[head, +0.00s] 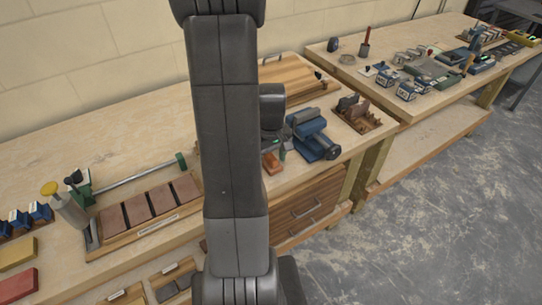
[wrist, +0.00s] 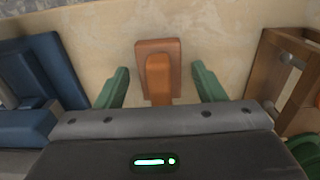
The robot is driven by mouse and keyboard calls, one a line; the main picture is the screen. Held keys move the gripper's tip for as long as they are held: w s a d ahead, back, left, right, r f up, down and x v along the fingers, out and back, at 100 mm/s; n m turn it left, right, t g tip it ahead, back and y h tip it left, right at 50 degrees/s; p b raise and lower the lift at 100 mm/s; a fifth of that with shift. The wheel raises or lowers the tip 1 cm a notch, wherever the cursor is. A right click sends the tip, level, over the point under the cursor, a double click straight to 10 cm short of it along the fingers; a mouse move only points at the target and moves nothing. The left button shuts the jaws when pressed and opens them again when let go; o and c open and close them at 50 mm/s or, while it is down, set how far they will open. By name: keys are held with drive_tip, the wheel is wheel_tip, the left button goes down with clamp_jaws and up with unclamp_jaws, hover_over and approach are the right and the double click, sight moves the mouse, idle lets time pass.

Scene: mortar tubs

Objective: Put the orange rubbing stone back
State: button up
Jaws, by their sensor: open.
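The orange rubbing stone (wrist: 172,60) lies on the bench top, a flat red-brown slab with a raised orange grip along its middle. In the wrist view it sits between the two green fingers of my gripper (wrist: 160,88). There is a clear gap on each side, and no finger touches it. My gripper is open and empty. In the head view the stone (head: 271,163) shows just right of my arm, near the bench's front edge, with one green fingertip beside it. The rest of the gripper is mostly hidden by my arm.
A blue vise-like tool (head: 313,135) stands close to the stone, also at left in the wrist view (wrist: 45,75). A wooden frame (wrist: 283,65) stands at right there. A wooden tray of brown slabs (head: 156,232) lies left of my arm. A small wooden rack (head: 370,124) stands behind right.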

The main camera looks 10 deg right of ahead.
sight(271, 156)
wheel_tip(271, 156, up, 12)
drive_tip(key=shift+r, duration=0.15)
idle(0.3)
wheel_tip(271, 156, down, 12)
drive_tip(key=shift+f, duration=0.1)
drive_tip(key=shift+r, duration=1.4)
